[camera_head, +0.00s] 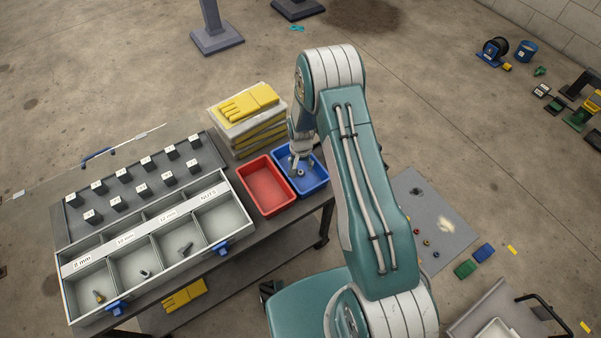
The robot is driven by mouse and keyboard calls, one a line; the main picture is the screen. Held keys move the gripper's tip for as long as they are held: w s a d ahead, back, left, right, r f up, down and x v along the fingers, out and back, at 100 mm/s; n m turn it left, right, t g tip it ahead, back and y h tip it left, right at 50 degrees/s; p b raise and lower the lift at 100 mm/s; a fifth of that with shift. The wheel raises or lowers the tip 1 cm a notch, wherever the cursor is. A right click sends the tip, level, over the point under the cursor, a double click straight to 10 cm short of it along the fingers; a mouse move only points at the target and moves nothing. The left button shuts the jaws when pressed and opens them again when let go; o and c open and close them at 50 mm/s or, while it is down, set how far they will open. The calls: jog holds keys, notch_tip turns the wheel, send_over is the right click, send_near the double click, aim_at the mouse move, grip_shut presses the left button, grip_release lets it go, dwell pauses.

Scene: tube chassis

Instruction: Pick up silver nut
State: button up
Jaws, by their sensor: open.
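My gripper (302,168) is open and points down into the blue bin (317,181) at the right end of the bench. A small silver ring-like thing, which looks like the silver nut (301,173), shows on the bin floor between or just below the fingertips. Whether the fingers touch it is too small to tell. The far part of the bin is partly hidden behind my gripper and arm.
An empty red bin (266,187) stands directly left of the blue bin. Farther left is a sorting tray (226,222) with labelled compartments holding a few bolts. Yellow gloves (249,101) lie on a stack behind the bins.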

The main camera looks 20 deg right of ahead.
notch_tip(320, 180, down, 2)
jog(key=shift+f, duration=0.25)
jog(key=c, duration=0.9)
jog(key=shift+o, duration=0.2)
